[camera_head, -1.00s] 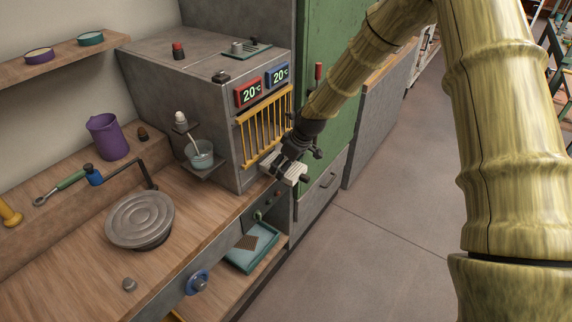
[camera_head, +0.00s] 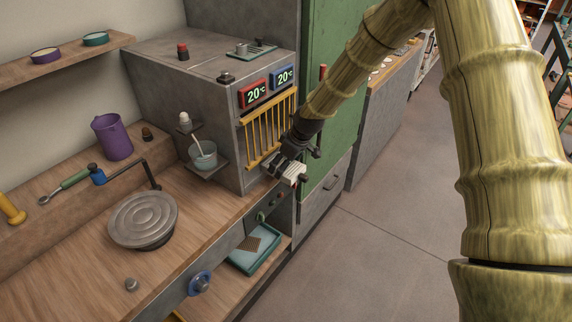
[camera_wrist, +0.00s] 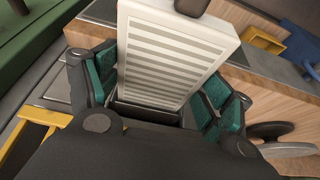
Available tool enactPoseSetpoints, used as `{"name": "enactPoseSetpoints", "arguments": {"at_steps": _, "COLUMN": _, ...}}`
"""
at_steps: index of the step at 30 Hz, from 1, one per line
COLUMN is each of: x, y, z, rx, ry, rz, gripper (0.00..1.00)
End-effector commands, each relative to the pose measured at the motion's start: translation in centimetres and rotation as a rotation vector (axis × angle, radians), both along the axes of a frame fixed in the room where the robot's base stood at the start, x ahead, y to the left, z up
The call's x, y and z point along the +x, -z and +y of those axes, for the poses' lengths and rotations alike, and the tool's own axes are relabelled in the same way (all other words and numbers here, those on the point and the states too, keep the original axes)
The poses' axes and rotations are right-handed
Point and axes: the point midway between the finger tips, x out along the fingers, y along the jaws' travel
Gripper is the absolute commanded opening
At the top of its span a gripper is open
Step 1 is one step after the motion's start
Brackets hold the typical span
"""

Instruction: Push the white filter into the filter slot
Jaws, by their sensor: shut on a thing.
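The white filter (camera_wrist: 168,58) is a flat slatted block. In the wrist view it stands between the two green-padded fingers of my gripper (camera_wrist: 160,90), which is shut on it. In the head view the filter (camera_head: 293,174) is a small pale block at the end of my gripper (camera_head: 286,164), in front of the grey machine's lower right corner, just below the yellow grille. I cannot make out the filter slot in either view; my gripper and the filter may cover it. I cannot tell whether the filter touches the machine.
The grey machine (camera_head: 165,70) carries a yellow grille (camera_head: 270,128) and two 20°C displays. A cup (camera_head: 203,155) sits on a small shelf at its left. A teal tray (camera_head: 236,264) lies on a lower shelf. Open floor (camera_head: 400,235) lies to the right.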

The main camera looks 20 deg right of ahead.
Motion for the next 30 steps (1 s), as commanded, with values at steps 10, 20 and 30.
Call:
{"name": "enactPoseSetpoints", "arguments": {"at_steps": 10, "x": 0.5, "y": 0.0, "z": 0.4, "rx": 0.001, "ry": 0.0, "rz": -0.001, "gripper": 0.47}}
{"name": "enactPoseSetpoints", "arguments": {"at_steps": 20, "x": 1.0, "y": 0.0, "z": 0.8, "rx": 0.0, "ry": 0.0, "rz": -0.001, "gripper": 0.47}}
{"name": "enactPoseSetpoints", "arguments": {"at_steps": 30, "x": 1.5, "y": 0.0, "z": 1.2, "rx": -0.001, "ry": 0.0, "rz": -0.001, "gripper": 0.47}}
